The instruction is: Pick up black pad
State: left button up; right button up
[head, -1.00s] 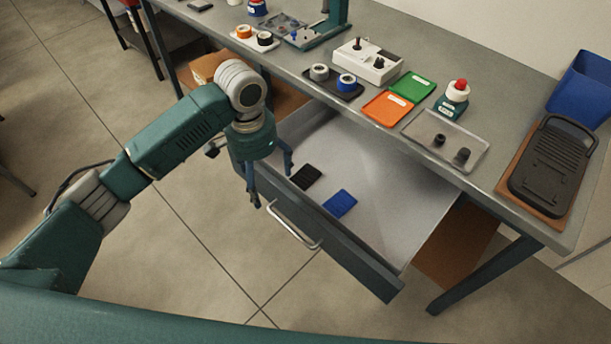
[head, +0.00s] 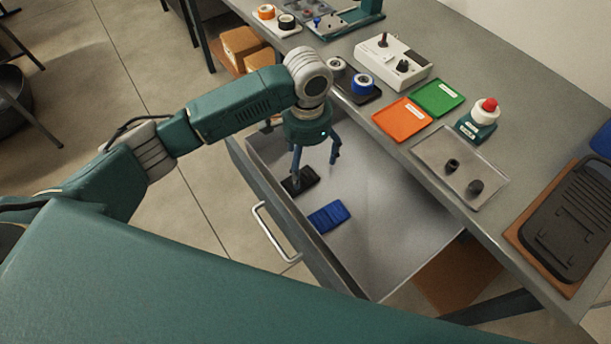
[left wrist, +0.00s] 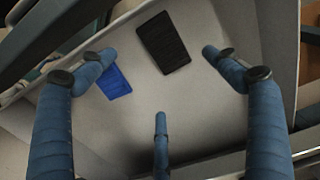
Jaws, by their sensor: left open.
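The black pad (head: 303,181) lies flat in the open drawer, near its front wall. It also shows in the left wrist view (left wrist: 163,42), at the top centre between the spread fingers. A blue pad (head: 329,217) lies beside it in the drawer and shows in the left wrist view (left wrist: 113,82) near the left finger. My left gripper (head: 315,170) is open and empty, pointing down above the drawer, with one finger overlapping the black pad in the head view. I cannot tell if that finger touches it. My right gripper is not in view.
The drawer (head: 390,240) is pulled out from under the grey bench. The drawer's right part is bare.

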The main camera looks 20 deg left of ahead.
aim_at(304, 181)
pick_arm(q)
jog(key=f, duration=0.2)
jog(key=shift+s+a+f, duration=0.15)
jog(key=shift+a+f, duration=0.05)
jog(key=shift+f, duration=0.55)
notch_tip(304, 181, down, 4)
jog(key=shift+a+r+p, duration=0.15)
jog(key=shift+r+p, duration=0.05)
jog(key=shift+p, duration=0.3)
jog(key=shift+f, duration=0.45)
jog(key=c, duration=1.3)
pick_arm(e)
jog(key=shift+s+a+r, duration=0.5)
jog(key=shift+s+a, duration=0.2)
pick_arm(q)
jog(key=shift+r, duration=0.1)
